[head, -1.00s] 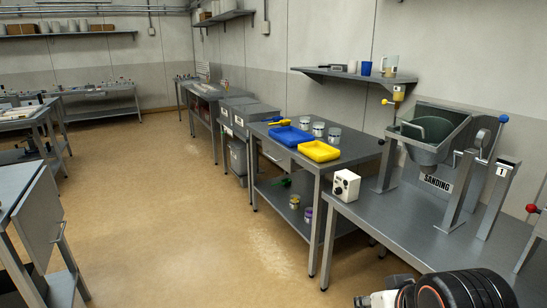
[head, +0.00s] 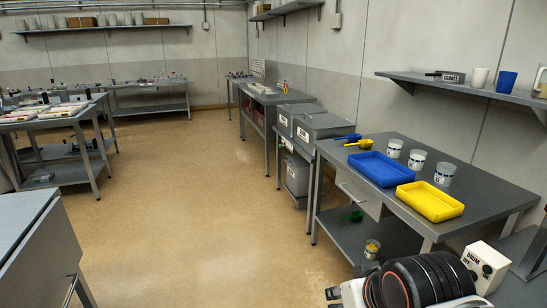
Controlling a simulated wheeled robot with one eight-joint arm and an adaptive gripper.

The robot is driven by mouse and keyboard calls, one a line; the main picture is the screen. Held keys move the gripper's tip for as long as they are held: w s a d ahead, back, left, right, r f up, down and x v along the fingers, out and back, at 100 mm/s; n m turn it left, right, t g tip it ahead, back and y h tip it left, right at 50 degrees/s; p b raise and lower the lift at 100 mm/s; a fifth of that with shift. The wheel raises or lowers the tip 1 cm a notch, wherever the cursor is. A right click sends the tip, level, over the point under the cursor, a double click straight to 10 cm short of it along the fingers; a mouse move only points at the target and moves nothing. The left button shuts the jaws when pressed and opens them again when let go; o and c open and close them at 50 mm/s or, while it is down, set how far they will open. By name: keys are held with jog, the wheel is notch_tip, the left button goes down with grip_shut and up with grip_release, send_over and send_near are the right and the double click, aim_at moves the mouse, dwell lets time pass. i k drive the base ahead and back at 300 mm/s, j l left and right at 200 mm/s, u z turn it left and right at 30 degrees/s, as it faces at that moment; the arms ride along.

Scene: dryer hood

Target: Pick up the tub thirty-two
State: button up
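Three small pale tubs with dark marks on their labels stand in a row on the grey table at the right: a far tub (head: 395,148), a middle tub (head: 417,160) and a near tub (head: 445,174). The labels are too small for me to tell which tub is thirty-two. My black and white arm shows at the bottom right, in front of the table. My gripper is out of view.
A blue tray (head: 385,169) and a yellow tray (head: 430,201) lie beside the tubs, with blue and yellow scoops (head: 359,144) behind. A white control box (head: 485,267) is close to my arm. The brown floor (head: 200,220) is open left of the table.

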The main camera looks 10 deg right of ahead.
aim_at(418, 157)
jog(key=i+j+z, duration=0.1)
jog(key=i+z, duration=0.4)
jog(key=i+j+z, duration=0.2)
jog(key=z, duration=0.25)
jog(key=i+j+z, duration=0.5)
jog(key=k+l, duration=0.05)
jog(key=l, duration=0.05)
